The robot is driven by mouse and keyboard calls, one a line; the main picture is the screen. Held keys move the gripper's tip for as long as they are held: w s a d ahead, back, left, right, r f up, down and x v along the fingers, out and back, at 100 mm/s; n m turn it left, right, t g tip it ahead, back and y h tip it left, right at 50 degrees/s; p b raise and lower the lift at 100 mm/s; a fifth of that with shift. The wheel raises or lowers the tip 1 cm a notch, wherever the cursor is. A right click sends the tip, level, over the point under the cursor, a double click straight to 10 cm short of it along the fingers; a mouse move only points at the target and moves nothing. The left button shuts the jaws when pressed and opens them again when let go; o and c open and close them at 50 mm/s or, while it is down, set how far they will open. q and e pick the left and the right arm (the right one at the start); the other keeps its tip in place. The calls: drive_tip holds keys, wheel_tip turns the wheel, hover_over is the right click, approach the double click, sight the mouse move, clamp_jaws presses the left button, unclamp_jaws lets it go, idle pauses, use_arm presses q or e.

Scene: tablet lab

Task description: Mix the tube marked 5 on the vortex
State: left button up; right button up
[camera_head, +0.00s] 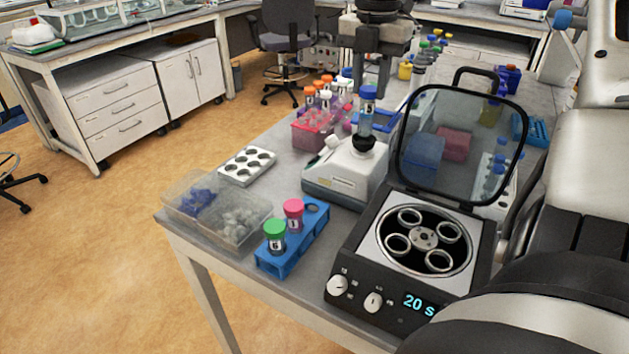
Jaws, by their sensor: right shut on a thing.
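A clear tube with a blue cap (368,93) stands upright at the black cup of the white vortex mixer (340,180). Its mark is too small to read. My dark right gripper (367,88) points down from the top edge and is shut on this tube near its cap. The blue rack (291,251) in front holds a green-capped tube (275,237) and a pink-capped tube (293,215). The pink one's label looks like a 1; the green one's digit looks like a 5 or 6. My left gripper is out of view.
An open-lidded centrifuge (366,282) reading "20 s" stands right of the vortex. A clear bin (235,237), a white well plate (247,166) and a pink rack (312,134) stand to the left. My right arm fills the right edge.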

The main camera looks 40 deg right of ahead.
drive_tip(key=shift+f, duration=0.2)
drive_tip(key=shift+f+b, duration=0.15)
drive_tip(key=shift+b, duration=0.2)
drive_tip(key=shift+f+b, duration=0.4)
drive_tip(key=shift+f, duration=0.15)
drive_tip(key=shift+f+b, duration=0.35)
drive_tip(key=shift+f, duration=0.1)
idle(0.9)
idle(3.2)
drive_tip(key=shift+r+p, duration=1.1)
drive_tip(key=shift+r, duration=0.35)
drive_tip(key=shift+c, duration=0.4)
drive_tip(key=shift+r+p, duration=0.35)
drive_tip(key=shift+r, duration=0.7)
